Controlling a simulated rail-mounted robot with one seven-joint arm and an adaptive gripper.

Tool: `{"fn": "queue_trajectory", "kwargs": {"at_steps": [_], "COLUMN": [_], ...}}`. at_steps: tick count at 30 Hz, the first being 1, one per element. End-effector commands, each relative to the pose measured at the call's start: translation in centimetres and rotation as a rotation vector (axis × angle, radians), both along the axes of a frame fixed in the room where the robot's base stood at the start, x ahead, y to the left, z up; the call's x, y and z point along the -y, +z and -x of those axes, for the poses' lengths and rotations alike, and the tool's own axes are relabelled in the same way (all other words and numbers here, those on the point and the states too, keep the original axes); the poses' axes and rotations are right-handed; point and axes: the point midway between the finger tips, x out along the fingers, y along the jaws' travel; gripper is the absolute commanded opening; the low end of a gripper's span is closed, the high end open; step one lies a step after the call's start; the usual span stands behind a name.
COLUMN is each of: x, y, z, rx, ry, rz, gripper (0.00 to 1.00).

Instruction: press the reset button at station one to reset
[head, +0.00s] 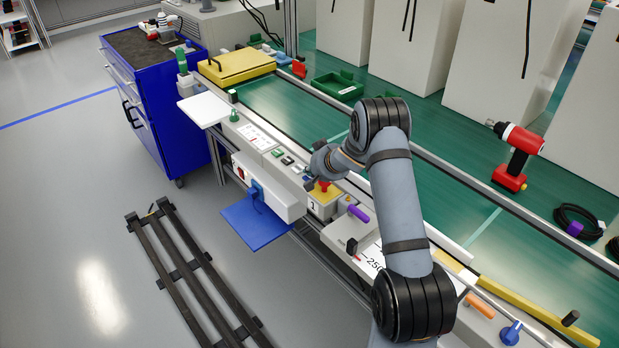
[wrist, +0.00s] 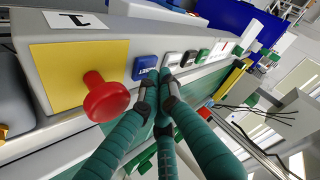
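Station one is a box with a yellow panel (wrist: 85,75) and a "1" label, also seen in the head view (head: 312,205). A red mushroom button (wrist: 106,97) stands out of the panel. Beside it is a blue button (wrist: 145,68) with small white lettering too blurred to read surely. My gripper (wrist: 162,78) has its fingertips together, with nothing held, at the lower right edge of the blue button, close to the white one; I cannot tell whether they touch. In the head view my gripper (head: 313,175) is largely hidden behind its own wrist.
White (wrist: 172,59), black (wrist: 188,57) and green (wrist: 203,55) buttons follow in the row. A green conveyor belt (head: 290,108) runs behind the panel. A purple handle (head: 358,214) lies right of station one. A blue tray (head: 255,222) juts out below.

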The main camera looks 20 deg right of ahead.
Motion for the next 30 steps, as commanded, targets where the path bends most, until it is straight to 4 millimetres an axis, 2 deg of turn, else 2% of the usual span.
{"fn": "queue_trajectory", "kwargs": {"at_steps": [30], "x": [0.04], "y": [-0.95], "z": [0.05], "rx": [-0.001], "ry": [-0.001], "rz": [0.0], "gripper": [0.0]}}
